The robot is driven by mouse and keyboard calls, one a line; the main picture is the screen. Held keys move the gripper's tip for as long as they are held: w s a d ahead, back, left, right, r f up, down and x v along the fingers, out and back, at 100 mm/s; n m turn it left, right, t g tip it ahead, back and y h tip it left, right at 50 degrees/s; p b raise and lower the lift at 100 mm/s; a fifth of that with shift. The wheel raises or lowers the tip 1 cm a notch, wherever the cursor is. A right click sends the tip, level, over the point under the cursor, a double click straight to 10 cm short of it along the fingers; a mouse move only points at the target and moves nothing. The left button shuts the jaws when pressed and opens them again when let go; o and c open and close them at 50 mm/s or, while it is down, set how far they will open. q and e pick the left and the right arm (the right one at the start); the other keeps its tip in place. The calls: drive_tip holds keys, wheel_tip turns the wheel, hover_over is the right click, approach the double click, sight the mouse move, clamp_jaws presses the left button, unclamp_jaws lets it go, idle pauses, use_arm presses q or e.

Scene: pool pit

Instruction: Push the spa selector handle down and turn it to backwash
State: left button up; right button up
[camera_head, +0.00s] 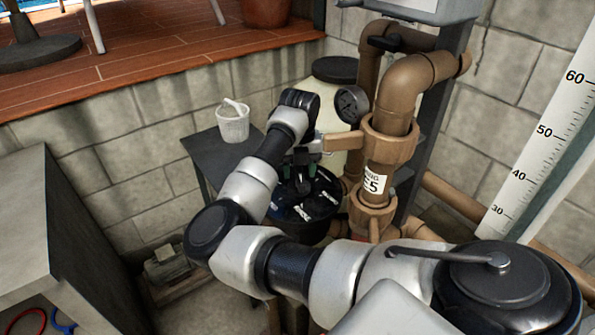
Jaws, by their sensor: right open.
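The spa selector (318,207) is a round dark disc with white and blue label patches, low behind my right arm. Its handle cannot be clearly told apart from the dark gripper parts above the disc. My right gripper (297,178) is open, pointing down just over the disc, with its dark fingers apart. Whether the fingers touch or straddle the handle cannot be told. The labels are too small to read, and my forearm covers the disc's left side. My left gripper is not in view.
Brown pipes (412,82) with a tan valve handle (343,141) stand close right of the gripper. A pressure gauge (352,105) and cream tank (328,93) are behind. A white bucket (233,124) sits on a dark stand (208,150). A grey bench (28,225) is left.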

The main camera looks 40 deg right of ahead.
drive_tip(key=shift+r, duration=0.1)
drive_tip(key=shift+r+p, duration=1.65)
drive_tip(key=shift+r, duration=1.75)
